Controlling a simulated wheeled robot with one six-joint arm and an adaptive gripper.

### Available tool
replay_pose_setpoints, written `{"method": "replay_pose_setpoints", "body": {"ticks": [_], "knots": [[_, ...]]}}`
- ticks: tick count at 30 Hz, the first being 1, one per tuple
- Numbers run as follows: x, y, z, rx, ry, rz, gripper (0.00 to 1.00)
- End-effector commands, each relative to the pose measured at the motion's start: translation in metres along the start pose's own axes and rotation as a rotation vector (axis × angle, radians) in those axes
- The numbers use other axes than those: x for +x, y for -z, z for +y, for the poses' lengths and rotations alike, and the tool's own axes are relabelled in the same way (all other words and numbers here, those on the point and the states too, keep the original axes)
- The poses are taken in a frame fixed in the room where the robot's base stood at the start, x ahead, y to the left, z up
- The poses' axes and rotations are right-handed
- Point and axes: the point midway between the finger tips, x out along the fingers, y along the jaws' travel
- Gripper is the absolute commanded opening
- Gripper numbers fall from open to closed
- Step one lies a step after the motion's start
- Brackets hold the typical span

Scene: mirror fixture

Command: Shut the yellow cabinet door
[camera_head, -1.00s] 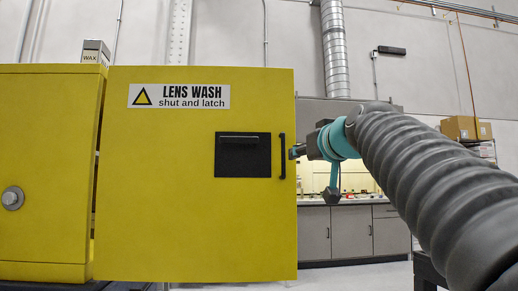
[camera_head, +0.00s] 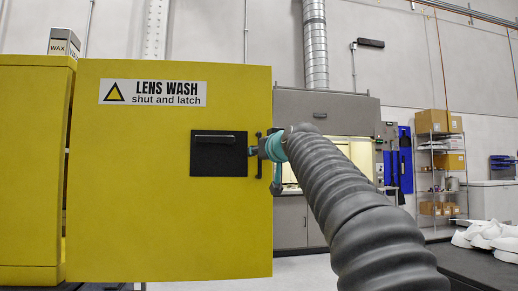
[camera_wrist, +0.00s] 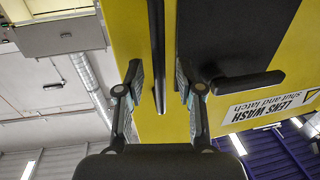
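The yellow cabinet door (camera_head: 150,225) stands swung open, with its front face towards me and its left edge at the yellow cabinet (camera_head: 30,170). It bears a "LENS WASH shut and latch" label (camera_head: 152,92) and a black recessed panel (camera_head: 218,153). The upright black bar handle is near the door's right edge, partly hidden by my gripper (camera_head: 262,149) in the head view. In the wrist view, my gripper (camera_wrist: 160,85) is open, with a finger on either side of the handle (camera_wrist: 157,45). Gaps show between the fingers and the bar.
A "WAX" box (camera_head: 64,42) sits on the cabinet's top. A dark table (camera_head: 470,268) with white items is at the lower right.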

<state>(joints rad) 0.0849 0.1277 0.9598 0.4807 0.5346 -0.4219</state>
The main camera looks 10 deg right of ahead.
Motion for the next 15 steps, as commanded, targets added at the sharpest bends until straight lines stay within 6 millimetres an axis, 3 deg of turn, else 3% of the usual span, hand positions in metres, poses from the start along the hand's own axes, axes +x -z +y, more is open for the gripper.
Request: {"method": "replay_pose_setpoints", "body": {"ticks": [12,13,15], "knots": [[0.0091,-0.0001,0.0,0.0,0.0,0.0,0.37],[0.009,-0.0001,0.0,0.0,0.0,0.0,0.34],[0.009,-0.0001,0.0,0.0,0.0,0.0,0.17]]}}
